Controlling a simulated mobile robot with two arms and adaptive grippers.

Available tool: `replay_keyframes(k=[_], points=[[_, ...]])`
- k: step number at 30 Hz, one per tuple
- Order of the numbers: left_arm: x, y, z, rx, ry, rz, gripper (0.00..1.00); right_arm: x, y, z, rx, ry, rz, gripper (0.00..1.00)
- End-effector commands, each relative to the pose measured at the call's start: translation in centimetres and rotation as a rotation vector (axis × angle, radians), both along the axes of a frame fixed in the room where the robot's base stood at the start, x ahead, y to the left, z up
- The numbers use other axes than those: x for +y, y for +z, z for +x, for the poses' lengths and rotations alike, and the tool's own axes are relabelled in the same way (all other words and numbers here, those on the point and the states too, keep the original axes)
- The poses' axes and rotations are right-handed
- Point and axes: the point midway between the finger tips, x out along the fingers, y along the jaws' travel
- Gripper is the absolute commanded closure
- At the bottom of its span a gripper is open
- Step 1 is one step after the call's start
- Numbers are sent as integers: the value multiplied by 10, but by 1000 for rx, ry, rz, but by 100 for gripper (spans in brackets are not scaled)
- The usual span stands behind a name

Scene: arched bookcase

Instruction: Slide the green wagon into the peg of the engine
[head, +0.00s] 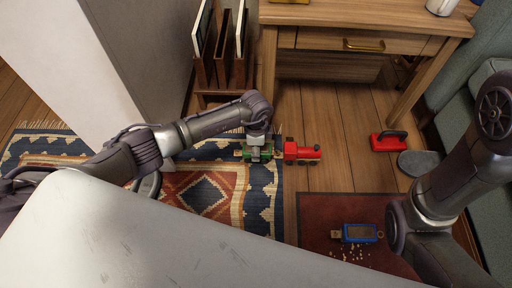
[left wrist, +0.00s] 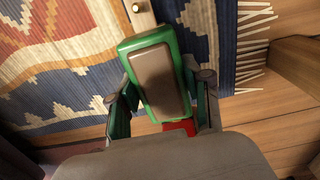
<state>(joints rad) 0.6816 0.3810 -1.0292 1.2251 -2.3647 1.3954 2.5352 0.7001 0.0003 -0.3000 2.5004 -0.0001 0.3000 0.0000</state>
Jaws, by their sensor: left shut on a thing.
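The green wagon (head: 266,156), with a brown top, is at the rug's right edge in the head view. My left gripper (head: 257,148) is over it. In the left wrist view, the gripper's fingers (left wrist: 160,95) are shut on both sides of the green wagon (left wrist: 154,78). A wooden tab with a peg (left wrist: 138,9) sticks out from the wagon's far end. The red engine (head: 303,152) is just right of the wagon, on the wood floor. A red part (left wrist: 179,128) shows at the wagon's near end; the coupling is hidden. My right gripper's fingers are not visible.
A blue wagon (head: 358,233) sits on the dark red mat (head: 313,212), near scattered crumbs. A red block with a black handle (head: 388,141) and a grey pad (head: 418,163) lie at right. A desk (head: 365,28) and a magazine rack (head: 222,75) stand behind.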

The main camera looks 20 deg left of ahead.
Motion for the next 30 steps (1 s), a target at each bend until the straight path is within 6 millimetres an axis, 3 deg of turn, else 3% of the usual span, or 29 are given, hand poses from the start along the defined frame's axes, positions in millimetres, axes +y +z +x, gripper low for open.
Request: replay_keyframes(k=[8,9,14,24,30], points=[[0,-8,0,-1,0,-1,100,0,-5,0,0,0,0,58],[0,-7,0,-1,0,-1,48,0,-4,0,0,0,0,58],[0,-7,0,-1,0,-1,22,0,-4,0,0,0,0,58],[0,-5,0,-1,0,0,22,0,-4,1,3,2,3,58],[0,21,1,-6,-1,-1,22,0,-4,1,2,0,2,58]])
